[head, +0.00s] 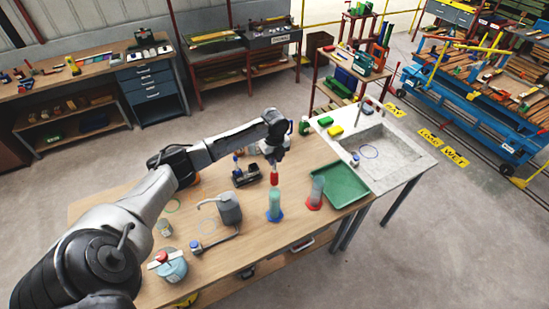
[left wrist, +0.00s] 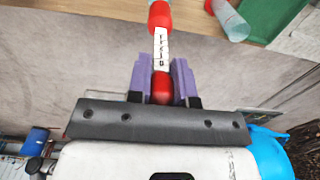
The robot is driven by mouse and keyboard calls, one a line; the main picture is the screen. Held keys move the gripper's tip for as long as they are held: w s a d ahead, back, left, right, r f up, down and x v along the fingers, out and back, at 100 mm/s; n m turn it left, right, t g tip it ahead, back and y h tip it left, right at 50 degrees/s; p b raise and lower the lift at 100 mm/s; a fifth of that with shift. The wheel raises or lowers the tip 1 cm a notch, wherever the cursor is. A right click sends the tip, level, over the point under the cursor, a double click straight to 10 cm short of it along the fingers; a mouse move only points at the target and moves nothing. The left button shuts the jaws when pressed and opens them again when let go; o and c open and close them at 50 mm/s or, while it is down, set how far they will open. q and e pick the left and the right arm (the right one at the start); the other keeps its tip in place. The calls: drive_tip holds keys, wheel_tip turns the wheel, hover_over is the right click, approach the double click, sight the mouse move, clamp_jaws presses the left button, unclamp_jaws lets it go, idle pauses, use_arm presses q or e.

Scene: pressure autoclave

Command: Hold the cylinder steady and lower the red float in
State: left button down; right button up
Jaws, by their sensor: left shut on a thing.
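My left gripper (head: 273,158) is shut on the red float (head: 274,178), which hangs below it. In the left wrist view, the purple fingers (left wrist: 161,82) pinch one red end of the float (left wrist: 161,50); a white marked stem leads to its other red end. In the head view the float lines up with the top of the cylinder with a blue base (head: 274,205), which stands upright with greenish contents. I cannot tell whether the float's tip is inside its mouth. My right gripper is not in view, and no gripper shows on the cylinder.
A second cylinder with a red base (head: 315,193) stands just right; it also shows in the left wrist view (left wrist: 229,20). A green tray (head: 347,198) and a sink (head: 385,155) lie beyond. A grey jug-like vessel (head: 229,210) and a lidded pot (head: 170,267) stand left.

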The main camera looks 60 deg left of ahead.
sight(275, 173)
use_arm(q)
drive_tip(key=shift+f, duration=0.15)
drive_tip(key=shift+f+b, duration=0.3)
drive_tip(key=shift+f, duration=0.3)
drive_tip(key=shift+f+b, duration=0.65)
drive_tip(key=shift+f, duration=0.9)
